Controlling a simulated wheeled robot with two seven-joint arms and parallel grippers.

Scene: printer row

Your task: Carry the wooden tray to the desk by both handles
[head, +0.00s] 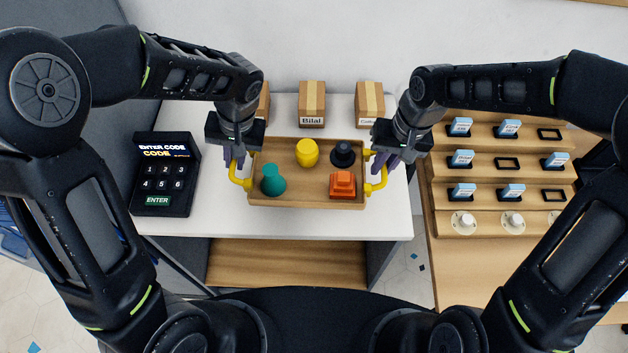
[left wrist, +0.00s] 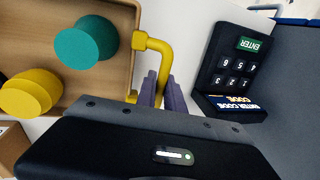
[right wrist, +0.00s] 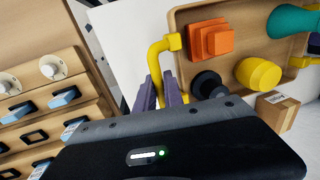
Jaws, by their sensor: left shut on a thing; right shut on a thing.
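The wooden tray (head: 306,200) is over the white desk (head: 340,225), level, with a yellow handle at each end. It carries a teal piece (head: 272,182), a yellow piece (head: 307,153), a black piece (head: 342,154) and an orange piece (head: 342,185), all upright. My left gripper (head: 236,165) is shut on the left yellow handle (left wrist: 157,44). My right gripper (head: 384,165) is shut on the right yellow handle (right wrist: 156,60). I cannot tell whether the tray touches the desk or hangs just above it.
A black keypad box (head: 165,175) stands left of the tray. Several cardboard boxes, one labelled Bilal (head: 312,104), stand behind it. A stepped wooden rack (head: 500,185) with blue-white cards and white knobs is at the right. An open wooden shelf (head: 285,265) is below the desk front.

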